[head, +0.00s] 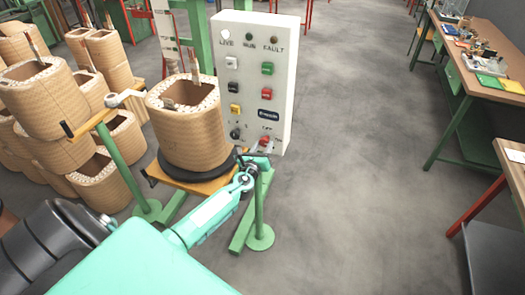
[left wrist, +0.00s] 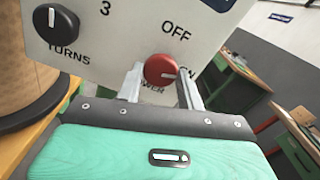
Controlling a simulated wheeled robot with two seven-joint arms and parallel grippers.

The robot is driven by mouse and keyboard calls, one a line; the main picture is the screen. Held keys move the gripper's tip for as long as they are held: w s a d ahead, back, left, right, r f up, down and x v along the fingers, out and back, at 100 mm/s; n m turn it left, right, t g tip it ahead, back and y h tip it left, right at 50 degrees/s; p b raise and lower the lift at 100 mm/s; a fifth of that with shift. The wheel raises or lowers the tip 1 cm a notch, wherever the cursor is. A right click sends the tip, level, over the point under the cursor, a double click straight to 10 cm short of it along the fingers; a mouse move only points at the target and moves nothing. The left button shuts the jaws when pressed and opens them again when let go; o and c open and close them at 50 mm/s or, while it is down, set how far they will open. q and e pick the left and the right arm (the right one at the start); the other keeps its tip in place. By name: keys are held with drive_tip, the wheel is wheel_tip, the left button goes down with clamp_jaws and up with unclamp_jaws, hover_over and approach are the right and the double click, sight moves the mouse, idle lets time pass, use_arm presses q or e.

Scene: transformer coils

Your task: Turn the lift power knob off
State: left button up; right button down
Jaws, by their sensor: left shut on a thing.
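The red power knob (left wrist: 160,70) sits low on the white control panel (left wrist: 120,22). "OFF" is printed above it to the right; a label at its right is partly covered by a finger and "POWER" below it is partly hidden. A pale mark on the knob appears to point right, away from "OFF". My left gripper (left wrist: 161,88) has a finger on each side of the knob and is shut on it. In the head view the left gripper (head: 262,152) reaches the panel's lower right corner, with the red knob (head: 266,139) partly hidden. My right gripper is not in view.
A black "TURNS" knob (left wrist: 57,22) is left of the red one. A tan coil (head: 190,125) stands on a black ring just left of my gripper, above a green stand (head: 258,215). Stacked coils (head: 60,115) fill the left. The floor at right is clear before the workbenches.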

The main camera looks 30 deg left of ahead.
use_arm(q)
drive_tip(key=n+b, duration=0.2)
drive_tip(key=n, duration=0.1)
drive_tip(key=shift+f+n, duration=0.15)
drive_tip(key=shift+n, duration=0.25)
drive_tip(key=n+b, duration=0.2)
drive_tip(key=n, duration=0.2)
drive_tip(key=shift+d+n, duration=0.1)
drive_tip(key=shift+n, duration=0.2)
drive_tip(key=n+b, duration=0.1)
drive_tip(key=n, duration=0.3)
drive_tip(key=shift+r+n, duration=0.2)
drive_tip(key=shift+n, duration=0.8)
drive_tip(key=o, duration=1)
drive_tip(key=shift+n, duration=0.3)
